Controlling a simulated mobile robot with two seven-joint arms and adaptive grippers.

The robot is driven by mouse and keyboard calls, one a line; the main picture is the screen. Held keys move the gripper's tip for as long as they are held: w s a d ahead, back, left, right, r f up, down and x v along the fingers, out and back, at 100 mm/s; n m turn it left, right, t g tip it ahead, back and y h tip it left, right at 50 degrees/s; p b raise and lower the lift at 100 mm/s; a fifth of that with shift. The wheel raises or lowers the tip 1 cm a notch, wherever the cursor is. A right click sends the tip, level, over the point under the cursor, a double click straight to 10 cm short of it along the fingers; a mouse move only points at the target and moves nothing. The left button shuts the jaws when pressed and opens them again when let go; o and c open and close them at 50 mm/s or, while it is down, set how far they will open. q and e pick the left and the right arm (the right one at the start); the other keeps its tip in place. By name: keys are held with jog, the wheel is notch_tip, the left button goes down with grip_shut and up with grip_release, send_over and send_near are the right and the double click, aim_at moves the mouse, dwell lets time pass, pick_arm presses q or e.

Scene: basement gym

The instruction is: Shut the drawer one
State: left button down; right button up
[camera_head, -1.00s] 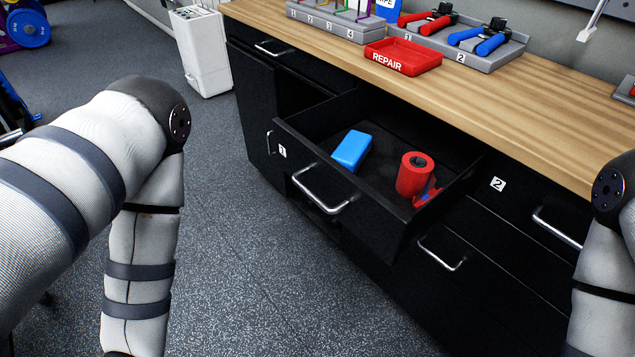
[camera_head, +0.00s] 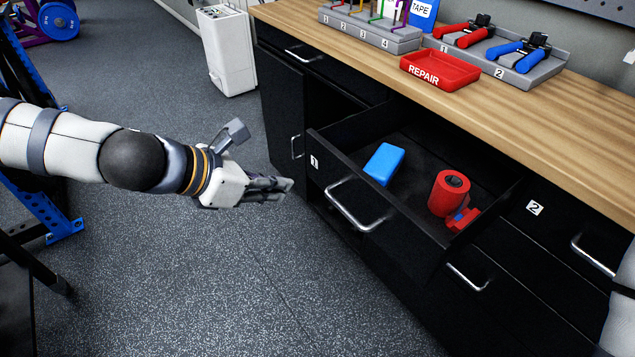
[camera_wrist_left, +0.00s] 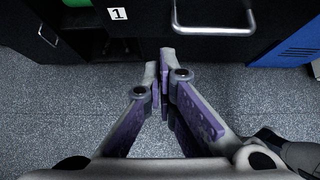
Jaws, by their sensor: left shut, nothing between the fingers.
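Drawer one (camera_head: 392,232) is a black drawer pulled out from under the wooden worktop, with a silver bar handle (camera_head: 350,212) and a "1" label on its front. A blue block (camera_head: 384,164) and a red roll (camera_head: 448,194) lie inside it, with a small red and blue item beside the roll. My left gripper (camera_head: 288,185) is shut and empty, left of the drawer front and apart from it. In the left wrist view the closed fingertips (camera_wrist_left: 164,60) point toward the drawer front, below and left of the handle (camera_wrist_left: 214,30). My right gripper is out of view.
Drawer two (camera_head: 540,222) is closed to the right. The worktop (camera_head: 520,115) holds a red REPAIR tray (camera_head: 440,72) and a grey rack with red and blue handled tools. A white cabinet (camera_head: 226,50) stands at the back. The floor before the drawer is clear.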

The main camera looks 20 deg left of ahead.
pick_arm(q)
jog(key=w+r+b+x, duration=0.1)
jog(key=b+x, duration=0.1)
jog(key=x, duration=0.8)
jog(key=shift+d+r+b, duration=0.3)
jog(key=shift+d+b, duration=0.05)
jog(key=shift+b, duration=0.05)
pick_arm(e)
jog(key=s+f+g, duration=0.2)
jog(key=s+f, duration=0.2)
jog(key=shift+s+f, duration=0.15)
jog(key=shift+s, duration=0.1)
